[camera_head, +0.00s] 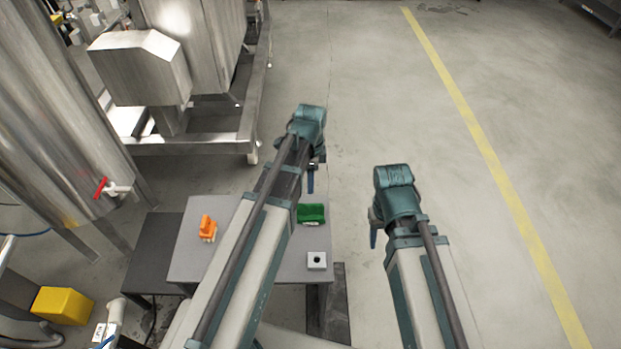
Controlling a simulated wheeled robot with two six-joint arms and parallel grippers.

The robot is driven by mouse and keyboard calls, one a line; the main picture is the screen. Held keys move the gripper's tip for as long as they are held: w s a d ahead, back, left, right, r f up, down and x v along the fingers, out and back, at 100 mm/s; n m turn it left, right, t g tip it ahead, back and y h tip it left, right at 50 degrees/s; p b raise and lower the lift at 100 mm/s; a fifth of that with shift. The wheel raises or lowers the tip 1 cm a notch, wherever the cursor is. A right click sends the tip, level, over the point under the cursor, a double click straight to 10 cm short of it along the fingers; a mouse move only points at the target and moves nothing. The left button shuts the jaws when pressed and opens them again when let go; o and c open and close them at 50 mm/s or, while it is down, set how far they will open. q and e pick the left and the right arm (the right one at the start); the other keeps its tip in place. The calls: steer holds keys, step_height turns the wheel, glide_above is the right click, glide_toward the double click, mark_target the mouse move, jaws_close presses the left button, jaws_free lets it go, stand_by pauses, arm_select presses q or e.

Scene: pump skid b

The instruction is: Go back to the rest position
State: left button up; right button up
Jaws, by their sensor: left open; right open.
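My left arm reaches up across the table, and its gripper (311,180) shows below the wrist as a blue finger, open, with nothing seen in it. It is above the far edge of the grey table (190,262), near the green block. My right gripper (373,238) is open and shows as a blue finger below its wrist, right of the table over the floor. The rest of both grippers is hidden by my wrists. No held object shows.
On the table are an orange-and-white piece (207,229), a green block (311,213) and a grey square block with a hole (316,260). Steel tanks and a skid frame (190,146) stand left. A yellow box (62,305) is lower left. The floor right is clear.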

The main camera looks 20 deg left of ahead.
arm_select(q)
steer(key=shift+r, duration=0.6)
arm_select(e)
steer(key=shift+r, duration=0.6)
arm_select(q)
steer(key=s+d+r+n+p, duration=0.3)
steer(key=s+d+n+p, duration=0.1)
steer(key=s, duration=0.3)
steer(key=s+d+r+n+y+p, duration=0.1)
steer(key=s+d+r+n+p, duration=0.2)
steer(key=s+d+n, duration=0.3)
steer(key=shift+s+d+r+n+p, duration=0.25)
steer(key=shift+s+r+n+p, duration=0.2)
steer(key=shift+s+r, duration=0.3)
arm_select(e)
step_height(320, 180, up, 7)
steer(key=shift+r, duration=0.15)
arm_select(q)
steer(key=shift+w, duration=0.1)
